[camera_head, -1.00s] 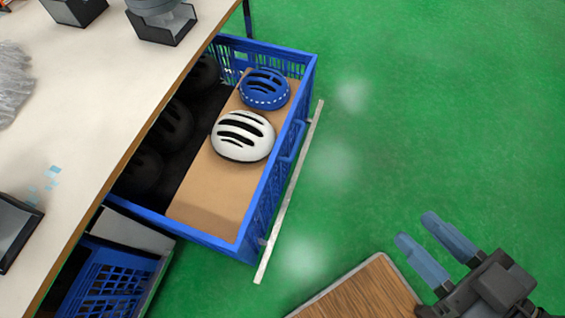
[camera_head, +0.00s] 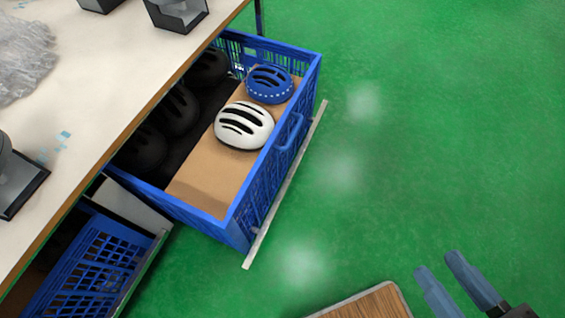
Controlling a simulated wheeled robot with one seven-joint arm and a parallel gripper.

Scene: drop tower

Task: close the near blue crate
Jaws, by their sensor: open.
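A blue crate (camera_head: 237,232) is drawn well out from under the table, with its open top showing. A white helmet (camera_head: 243,126) and a blue helmet (camera_head: 270,84) sit on a cardboard sheet inside it; dark helmets lie in shadow toward the table. A handle (camera_head: 290,132) and a pale rail (camera_head: 285,185) are on its outer side. A second blue crate (camera_head: 88,262) at the lower left sticks out less and is cut off by the frame. My gripper (camera_head: 436,268) is open and empty at the lower right, well apart from both crates.
The white table (camera_head: 100,95) with a brown edge covers the upper left, with grey holders (camera_head: 177,14) and clear plastic wrap (camera_head: 25,60) on it. A wooden board (camera_head: 370,302) lies at the bottom. The green floor (camera_head: 430,140) on the right is clear.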

